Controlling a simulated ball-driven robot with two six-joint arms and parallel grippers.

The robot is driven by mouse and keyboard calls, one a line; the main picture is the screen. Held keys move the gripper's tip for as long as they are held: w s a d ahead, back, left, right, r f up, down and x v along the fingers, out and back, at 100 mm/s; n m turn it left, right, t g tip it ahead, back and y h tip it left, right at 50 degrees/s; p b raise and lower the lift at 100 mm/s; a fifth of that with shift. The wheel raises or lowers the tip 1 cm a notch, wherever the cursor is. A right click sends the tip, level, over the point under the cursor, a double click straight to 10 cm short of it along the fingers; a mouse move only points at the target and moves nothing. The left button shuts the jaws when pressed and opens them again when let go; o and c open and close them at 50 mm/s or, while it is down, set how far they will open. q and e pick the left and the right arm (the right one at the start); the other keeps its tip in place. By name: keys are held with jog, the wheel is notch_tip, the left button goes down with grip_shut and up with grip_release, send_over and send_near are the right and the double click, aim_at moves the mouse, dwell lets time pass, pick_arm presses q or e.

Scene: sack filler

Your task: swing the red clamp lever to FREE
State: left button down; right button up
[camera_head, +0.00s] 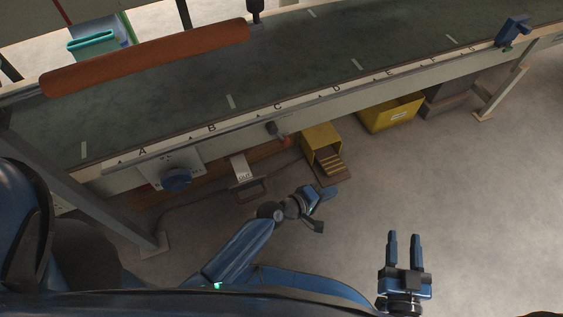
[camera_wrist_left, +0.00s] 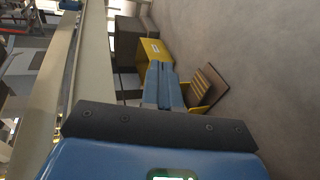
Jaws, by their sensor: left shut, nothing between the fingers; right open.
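I cannot make out the red clamp lever for certain. A small red piece (camera_head: 286,142) shows beside a dark knob (camera_head: 272,128) on the conveyor's front rail in the head view; it is too small to tell whether it is the lever, and no FREE mark is readable. My left gripper (camera_head: 331,190) is shut and empty, low in front of the conveyor and apart from the red piece. Its blue fingers (camera_wrist_left: 161,84) lie together in the left wrist view, with no lever visible there. My right gripper (camera_head: 404,237) is open and empty above the floor.
The long conveyor (camera_head: 300,65) runs across the back, with lettered marks on its edge. A blue knob (camera_head: 176,179) sits on its front panel. A yellow box with a stepped ramp (camera_head: 321,142) and a yellow bin (camera_head: 391,113) stand below. The floor at right is clear.

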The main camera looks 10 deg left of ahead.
aim_at(279, 135)
pick_arm(q)
jog(key=a+f+n+t+y+b, duration=0.1)
jog(key=a+n+t+y+b, duration=0.3)
jog(key=a+n+t+y, duration=0.5)
jog(key=a+n+y, duration=0.4)
jog(key=n+y, duration=0.3)
jog(key=n, duration=0.1)
jog(key=shift+w, duration=0.2)
pick_arm(e)
notch_tip(279, 135, down, 5)
jog(key=shift+f, duration=0.1)
pick_arm(q)
jog(key=shift+w+a, duration=0.15)
jog(key=b+x, duration=0.3)
jog(key=x, duration=0.6)
jog(key=shift+w+r+t+b, duration=0.25)
jog(key=shift+w+t+b, duration=0.05)
jog(key=shift+w, duration=0.05)
pick_arm(e)
jog(key=shift+f, duration=1.7)
jog(key=shift+f, duration=0.1)
